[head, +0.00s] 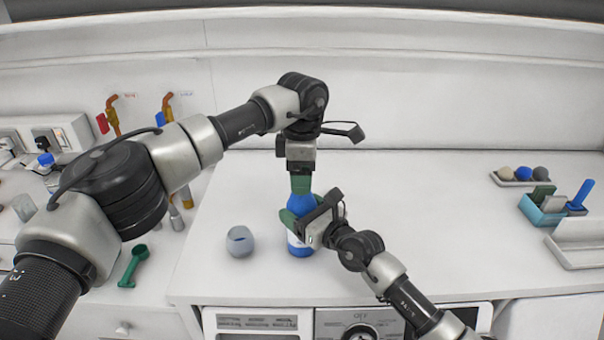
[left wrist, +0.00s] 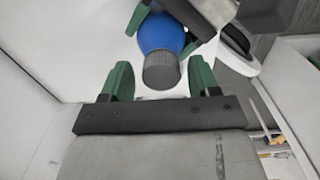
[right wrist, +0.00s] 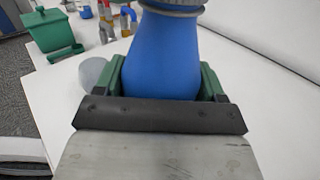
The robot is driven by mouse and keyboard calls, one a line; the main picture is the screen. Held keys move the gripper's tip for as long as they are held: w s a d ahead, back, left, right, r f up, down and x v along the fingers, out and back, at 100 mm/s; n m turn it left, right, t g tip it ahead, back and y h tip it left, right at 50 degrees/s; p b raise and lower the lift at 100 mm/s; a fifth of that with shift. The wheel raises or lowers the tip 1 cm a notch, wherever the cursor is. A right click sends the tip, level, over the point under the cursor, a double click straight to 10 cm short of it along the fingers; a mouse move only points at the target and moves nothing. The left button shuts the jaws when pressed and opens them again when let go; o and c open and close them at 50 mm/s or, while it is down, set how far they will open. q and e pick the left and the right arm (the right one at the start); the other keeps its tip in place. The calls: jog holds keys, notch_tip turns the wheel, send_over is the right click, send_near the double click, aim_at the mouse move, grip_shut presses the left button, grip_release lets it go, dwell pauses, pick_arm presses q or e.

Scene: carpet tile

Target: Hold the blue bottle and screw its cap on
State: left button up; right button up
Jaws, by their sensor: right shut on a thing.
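The blue bottle (head: 300,204) stands upright on the white counter, with a pale label band low on its body. My right gripper (head: 304,226) is shut on its body from the right; the right wrist view shows the blue body (right wrist: 163,60) between the green fingers. A ribbed grey cap (left wrist: 161,72) sits at the top of the bottle; how tightly it is seated cannot be told. My left gripper (head: 301,184) points down over the bottle. Its green fingers (left wrist: 159,80) are open on either side of the cap, with gaps to both sides. The head view hides the cap.
A translucent cup (head: 240,241) stands left of the bottle, close by. A green scoop (head: 133,266) lies farther left. A tray with balls (head: 523,183) and a teal box (head: 541,212) are at the right. The counter behind the bottle is clear.

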pick_arm(q)
jog(key=shift+o, duration=0.5)
jog(key=shift+r, duration=0.1)
notch_tip(320, 180, up, 12)
pick_arm(e)
jog(key=o, duration=1.8)
